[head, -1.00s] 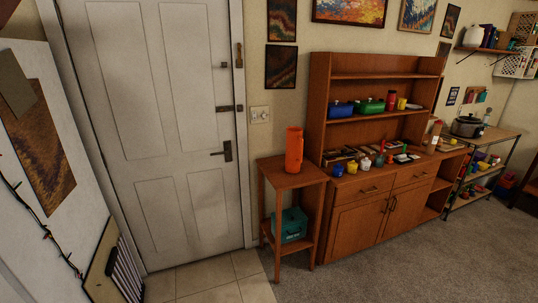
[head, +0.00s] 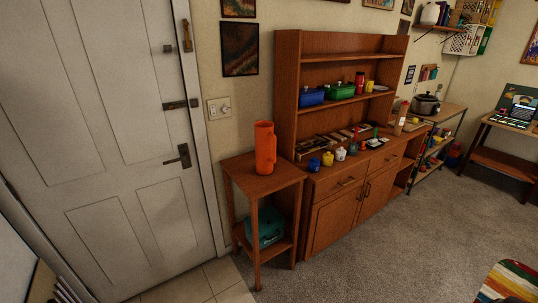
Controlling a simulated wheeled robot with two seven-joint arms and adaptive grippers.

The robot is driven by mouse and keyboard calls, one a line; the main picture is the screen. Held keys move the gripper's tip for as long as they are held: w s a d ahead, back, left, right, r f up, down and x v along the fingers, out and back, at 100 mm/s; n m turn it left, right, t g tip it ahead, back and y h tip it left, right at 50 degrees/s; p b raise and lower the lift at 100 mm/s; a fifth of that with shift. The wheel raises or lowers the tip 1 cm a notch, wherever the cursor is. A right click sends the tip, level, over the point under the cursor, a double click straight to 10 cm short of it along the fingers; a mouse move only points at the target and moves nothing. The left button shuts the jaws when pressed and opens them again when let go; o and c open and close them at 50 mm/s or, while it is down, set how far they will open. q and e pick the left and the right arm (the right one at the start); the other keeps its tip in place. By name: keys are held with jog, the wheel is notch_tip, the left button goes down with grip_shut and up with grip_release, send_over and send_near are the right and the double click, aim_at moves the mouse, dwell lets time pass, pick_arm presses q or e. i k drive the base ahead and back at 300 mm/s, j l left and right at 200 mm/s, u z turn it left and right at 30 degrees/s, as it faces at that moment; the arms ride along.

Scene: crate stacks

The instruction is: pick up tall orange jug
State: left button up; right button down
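The tall orange jug (head: 265,148) stands upright on top of a small wooden side table (head: 242,172), left of the hutch and right of the white door. Its handle side faces right. Neither of my grippers shows in the head view, so their state is hidden. The jug stands apart from other things on that tabletop.
A teal box (head: 266,228) sits on the table's lower shelf. The wooden hutch (head: 335,205) beside it holds small pots, jars and boxes. The white door (head: 110,140) is shut at left. Carpet (head: 400,245) in front is clear; a colourful striped item (head: 508,283) is at lower right.

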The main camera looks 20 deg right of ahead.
aim_at(265, 139)
jog(key=i+z, duration=0.45)
jog(key=i, duration=0.25)
jog(key=i+j+z, duration=0.2)
jog(key=i+z, duration=0.2)
jog(key=i, duration=0.3)
